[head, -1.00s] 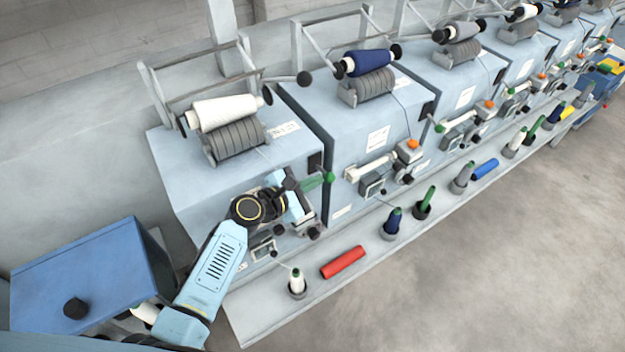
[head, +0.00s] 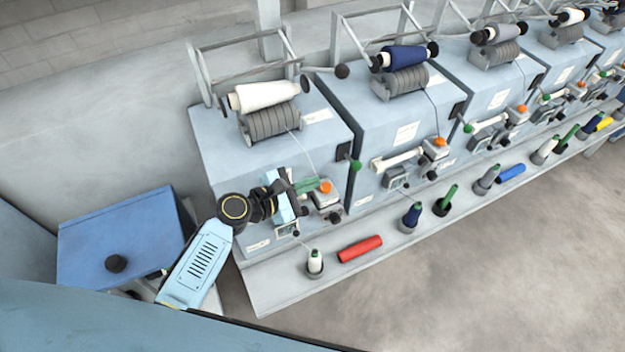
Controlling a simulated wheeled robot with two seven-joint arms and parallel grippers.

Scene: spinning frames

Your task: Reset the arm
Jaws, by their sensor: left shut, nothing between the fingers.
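My left arm (head: 200,262) comes in from the lower left, light blue with a dark wrist. My left gripper (head: 312,185) is in front of the nearest winding machine (head: 255,150), close to its orange knob (head: 326,187). Its narrow greenish fingers look shut and hold nothing. It hides part of the machine's front; I cannot tell whether it touches it. My right gripper is out of view.
A white yarn cone (head: 262,96) lies atop the nearest machine. On the ledge below are a white bobbin (head: 315,263) and a red tube (head: 360,249). A blue box (head: 125,235) stands left of my arm. Floor (head: 460,270) at right is clear.

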